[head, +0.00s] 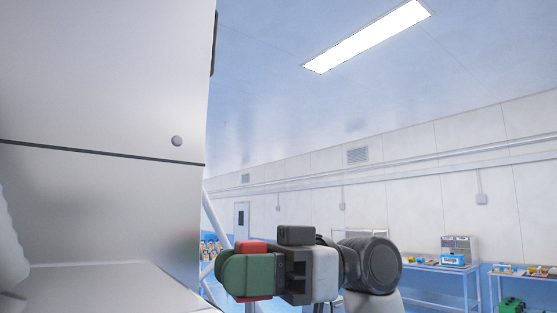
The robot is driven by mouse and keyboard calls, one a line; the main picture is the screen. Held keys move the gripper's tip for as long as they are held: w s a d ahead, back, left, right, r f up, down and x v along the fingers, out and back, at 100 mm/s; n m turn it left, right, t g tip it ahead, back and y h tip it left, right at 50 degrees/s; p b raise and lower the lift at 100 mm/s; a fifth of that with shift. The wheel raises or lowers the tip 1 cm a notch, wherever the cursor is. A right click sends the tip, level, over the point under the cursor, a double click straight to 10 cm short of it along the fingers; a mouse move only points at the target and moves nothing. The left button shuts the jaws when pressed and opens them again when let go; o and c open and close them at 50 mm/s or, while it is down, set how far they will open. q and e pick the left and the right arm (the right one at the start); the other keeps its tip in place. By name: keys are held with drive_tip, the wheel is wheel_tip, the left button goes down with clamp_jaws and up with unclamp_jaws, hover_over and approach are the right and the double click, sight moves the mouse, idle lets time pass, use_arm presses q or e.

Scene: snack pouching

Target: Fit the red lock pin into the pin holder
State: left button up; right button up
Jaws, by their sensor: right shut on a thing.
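My right gripper (240,270) is at the lower middle of the head view, with green finger pads and a dark grey body. It is shut on a red thing, likely the red lock pin (251,246). Red shows above and below the green pad; the middle of it is hidden behind the pad. The gripper holds it in the air, to the right of a large metal cabinet. I cannot make out the pin holder in this view. My left gripper is not in view.
The large metal machine cabinet (100,80) fills the left side, with a pale ledge (100,285) at its foot. Side tables with small goods (430,266) stand far off along the right wall. Open air lies above the gripper.

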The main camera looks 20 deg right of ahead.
drive_tip(key=s+d+r+n+g+h+p, duration=0.1)
drive_tip(key=s+r+n+g, duration=0.1)
drive_tip(key=s+r+g, duration=0.2)
drive_tip(key=s+r, duration=0.3)
drive_tip(key=s, duration=0.1)
drive_tip(key=shift+s+d+r+n, duration=0.3)
drive_tip(key=shift+s+d+n, duration=0.05)
drive_tip(key=shift+d+n, duration=0.05)
drive_tip(key=shift+w, duration=0.1)
drive_tip(key=shift+f+b, duration=2.3)
drive_tip(key=shift+f, duration=0.6)
drive_tip(key=shift+f+b, duration=2.4)
drive_tip(key=shift+f, duration=0.45)
drive_tip(key=o, duration=0.9)
